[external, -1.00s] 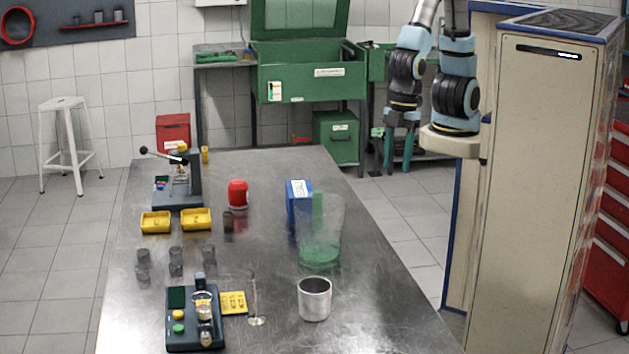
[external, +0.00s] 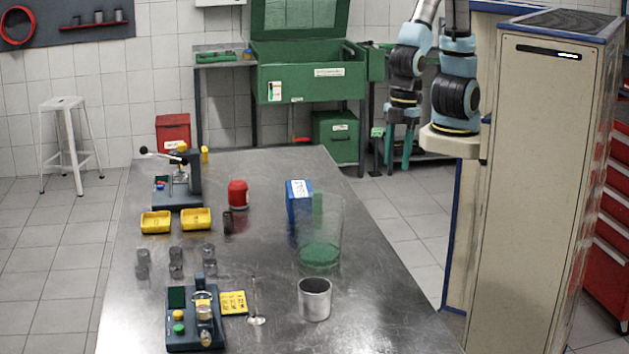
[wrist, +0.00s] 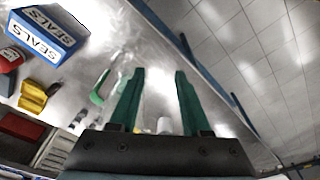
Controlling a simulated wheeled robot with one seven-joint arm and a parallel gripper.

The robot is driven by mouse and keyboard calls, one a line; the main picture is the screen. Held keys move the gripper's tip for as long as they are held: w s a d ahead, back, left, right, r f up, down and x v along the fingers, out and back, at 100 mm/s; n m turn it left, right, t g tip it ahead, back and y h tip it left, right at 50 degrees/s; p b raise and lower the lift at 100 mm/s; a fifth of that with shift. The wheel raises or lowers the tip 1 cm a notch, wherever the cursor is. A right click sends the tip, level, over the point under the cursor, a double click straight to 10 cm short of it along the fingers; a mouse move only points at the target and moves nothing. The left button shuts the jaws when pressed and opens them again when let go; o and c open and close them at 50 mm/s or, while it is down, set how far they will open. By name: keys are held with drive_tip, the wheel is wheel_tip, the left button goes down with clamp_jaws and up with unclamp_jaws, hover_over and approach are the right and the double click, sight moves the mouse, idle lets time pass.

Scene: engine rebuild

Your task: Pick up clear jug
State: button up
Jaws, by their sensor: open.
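The clear jug (external: 319,235) stands upright on the metal table in the external view. It is see-through, with a green handle at its far side and green at its base. In the wrist view a curved green strip (wrist: 98,90) left of the fingers looks like part of the jug; its clear walls are hard to make out. My gripper (external: 398,164) hangs fingers-down beyond the table's right edge, behind and right of the jug, well apart from it. In the wrist view its two green fingers (wrist: 159,72) are spread with nothing between them.
A blue SEALS box (external: 299,200) stands just behind the jug. A metal cup (external: 314,298) stands in front of it. A red container (external: 238,194), yellow trays (external: 195,219) and a small fixture (external: 195,318) are to the left. The table's right side is clear.

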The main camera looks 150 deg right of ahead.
wheel_tip(320, 180, up, 4)
drive_tip(key=w+d+f+m+g+y+b, duration=0.1)
drive_tip(key=w+d+f+m+g+b, duration=0.15)
drive_tip(key=w+d+m+b, duration=0.5)
drive_tip(key=w+d+r+m+y+b, duration=0.1)
drive_tip(key=w+d+m+y+b, duration=0.1)
drive_tip(key=d, duration=0.4)
drive_tip(key=w+d+r+m+y+b, duration=0.1)
drive_tip(key=w+d+b, duration=0.15)
drive_tip(key=d, duration=0.45)
drive_tip(key=shift+g, duration=0.55)
drive_tip(key=shift+w+d+f+p+x, duration=0.2)
drive_tip(key=shift+p+x, duration=0.3)
drive_tip(key=shift+x, duration=2.75)
drive_tip(key=shift+w+d+f+p+x, duration=0.1)
drive_tip(key=shift+w+d+p+x, duration=0.35)
drive_tip(key=shift+x, duration=2.85)
drive_tip(key=shift+w+d+f+p+x, duration=0.15)
drive_tip(key=shift+p+x, duration=0.4)
drive_tip(key=shift+x, duration=2.7)
clamp_jaws()
